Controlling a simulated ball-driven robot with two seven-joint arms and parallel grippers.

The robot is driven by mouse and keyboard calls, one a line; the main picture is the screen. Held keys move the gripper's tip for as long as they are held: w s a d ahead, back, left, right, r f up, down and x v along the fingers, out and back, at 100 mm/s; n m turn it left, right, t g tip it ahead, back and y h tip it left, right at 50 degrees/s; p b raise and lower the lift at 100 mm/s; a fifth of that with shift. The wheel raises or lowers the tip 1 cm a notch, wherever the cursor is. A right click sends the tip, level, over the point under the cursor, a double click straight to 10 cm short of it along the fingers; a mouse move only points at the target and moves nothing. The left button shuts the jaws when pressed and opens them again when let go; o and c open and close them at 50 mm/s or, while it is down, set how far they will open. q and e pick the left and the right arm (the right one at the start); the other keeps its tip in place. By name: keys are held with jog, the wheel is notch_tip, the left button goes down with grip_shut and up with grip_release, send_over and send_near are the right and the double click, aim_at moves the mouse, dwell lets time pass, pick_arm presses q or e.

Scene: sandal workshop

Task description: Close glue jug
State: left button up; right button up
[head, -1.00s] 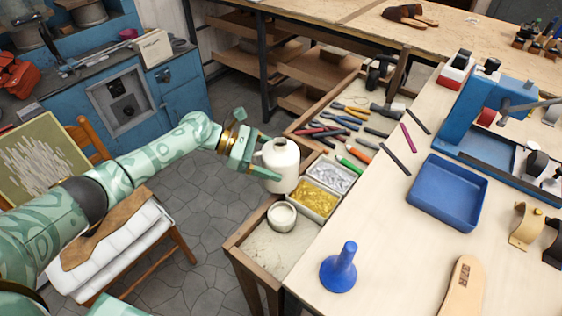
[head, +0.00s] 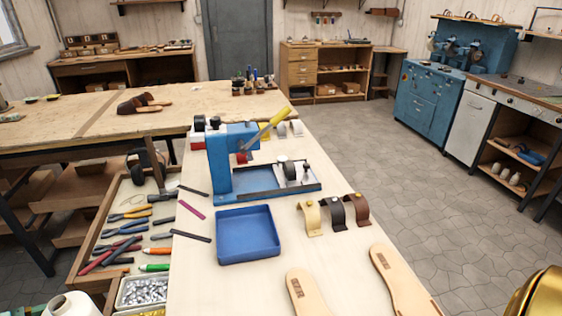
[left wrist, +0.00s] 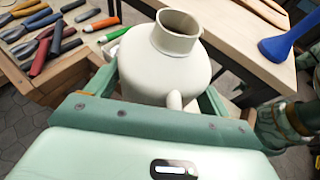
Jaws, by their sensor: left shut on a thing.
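The white glue jug (left wrist: 165,72) fills the middle of the left wrist view. Its round neck (left wrist: 177,30) is open at the top, with no lid on it. My left gripper (left wrist: 160,84) is shut around the jug's body, one finger on each side, and the handle faces the palm. In the head view only the top of the jug (head: 70,304) shows at the bottom left edge. I see no lid for the jug in the frames. My right gripper is not in view.
A tool tray (head: 100,235) with pliers and markers lies beside the jug. A blue tray (head: 248,234) and a blue press (head: 232,160) stand on the pale bench. A blue funnel-shaped piece (left wrist: 278,47) shows in the left wrist view. The bench front holds sandal soles (head: 308,292).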

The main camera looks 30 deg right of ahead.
aim_at(84, 299)
pick_arm(q)
jog(key=shift+d, duration=0.1)
dwell(0.3)
